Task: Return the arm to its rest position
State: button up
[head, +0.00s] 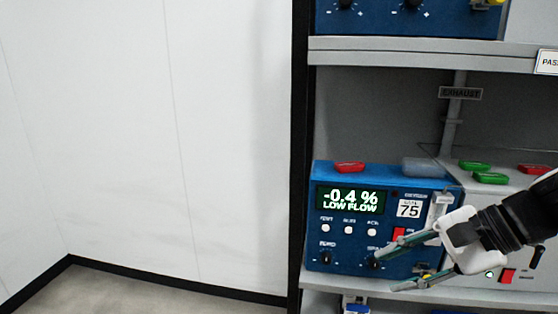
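My gripper (388,273) is at the lower right in the head view, in front of the blue analyser (337,249). Its two fingers are spread apart and point left, with nothing seen between them. The upper fingertip overlaps the knob at the analyser's lower right in the picture; I cannot tell whether they touch. My black and white arm comes in from the right edge. The analyser's green display (349,199) reads "-0.4 %" and "LOW FLOW".
Another shelf (400,48) is above. The black rack post (298,150) and white wall (150,130) are left; the floor there is clear.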

jog(key=s+a+r+n+h+p, duration=0.1)
jog(key=s+r+n+h+p, duration=0.1)
jog(key=s+n, duration=0.5)
jog(key=s+a+r+n+h+p, duration=0.1)
jog(key=s+r+n+h+p, duration=0.1)
jog(key=s+r+n+h, duration=0.3)
jog(key=shift+s+n+h+p, duration=0.3)
jog(key=shift+s+n+h, duration=0.3)
jog(key=shift+s+n, duration=0.9)
jog(key=shift+s+a+r+m, duration=0.1)
jog(key=shift+s+m, duration=0.25)
jog(key=shift+m, duration=0.05)
